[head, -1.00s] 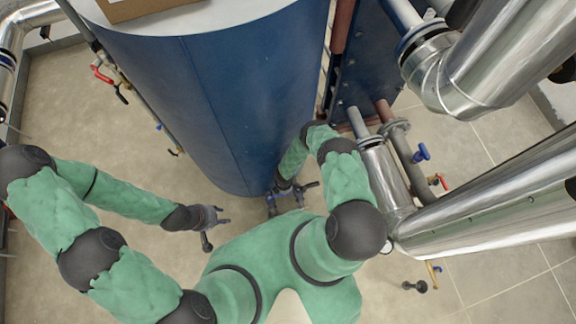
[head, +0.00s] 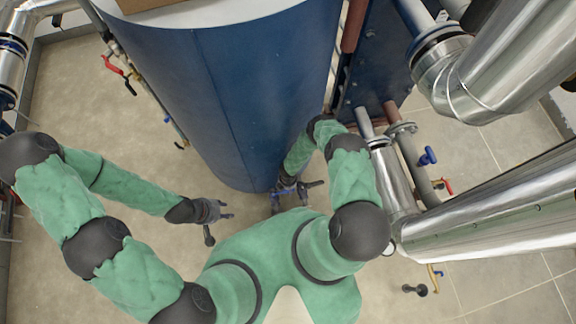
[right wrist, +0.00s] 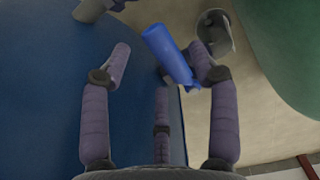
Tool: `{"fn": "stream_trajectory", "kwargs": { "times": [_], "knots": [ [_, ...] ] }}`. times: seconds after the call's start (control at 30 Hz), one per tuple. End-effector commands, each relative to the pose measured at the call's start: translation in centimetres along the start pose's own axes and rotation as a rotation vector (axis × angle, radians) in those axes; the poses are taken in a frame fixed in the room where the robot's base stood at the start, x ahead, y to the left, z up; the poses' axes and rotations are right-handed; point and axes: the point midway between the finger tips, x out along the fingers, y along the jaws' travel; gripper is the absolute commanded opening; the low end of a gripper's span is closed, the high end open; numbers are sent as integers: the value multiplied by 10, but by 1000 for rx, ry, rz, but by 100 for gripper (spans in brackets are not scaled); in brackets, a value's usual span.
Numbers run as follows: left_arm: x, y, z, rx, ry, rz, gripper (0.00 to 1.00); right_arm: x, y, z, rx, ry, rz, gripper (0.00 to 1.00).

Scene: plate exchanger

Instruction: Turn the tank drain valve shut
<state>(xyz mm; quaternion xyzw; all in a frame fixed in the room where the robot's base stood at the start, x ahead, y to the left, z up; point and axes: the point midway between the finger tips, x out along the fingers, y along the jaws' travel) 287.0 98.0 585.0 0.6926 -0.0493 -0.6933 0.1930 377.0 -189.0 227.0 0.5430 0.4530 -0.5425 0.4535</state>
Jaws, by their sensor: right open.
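In the right wrist view, a blue valve handle (right wrist: 168,52) lies close to the curved blue tank wall (right wrist: 45,80), partly behind a finger. My right gripper (right wrist: 160,60) is open, its purple-grey fingers spread around the handle. The right-hand fingertip is very near or touching it; I cannot tell which. In the head view the right gripper (head: 297,188) is low at the front foot of the blue tank (head: 235,85), and the handle is mostly hidden there. My left gripper (head: 222,212) is open and empty above the floor, left of the tank foot.
A grey cylindrical piece (right wrist: 215,38) shows beside the handle. Shiny insulated pipes (head: 490,225) and a blue-handled valve (head: 428,156) stand to the right. A red-handled valve (head: 112,65) is on piping left of the tank. Floor (head: 80,120) is open at the left.

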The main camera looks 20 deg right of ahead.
Motion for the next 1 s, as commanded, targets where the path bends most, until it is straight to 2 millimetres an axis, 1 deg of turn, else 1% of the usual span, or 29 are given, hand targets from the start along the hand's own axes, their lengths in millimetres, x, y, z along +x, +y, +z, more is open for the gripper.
{"fn": "stream_trajectory", "kwargs": {
  "times": [0.03, 0.7, 0.83, 1.0],
  "knots": [
    [0, 0, 0, 0, 0, 0, 40, -6, 1, 0, -1, 0, 1, 61],
    [0, 0, 0, 0, 0, 0, 40, -86, 1, 0, -2, 0, 1, 61],
    [0, 0, 0, 0, 0, 0, 40, -96, 1, 0, -2, -1, 2, 61],
    [0, 0, 0, 0, 0, 0, 40, -104, 0, -1, -3, 0, 1, 61]
  ]
}}
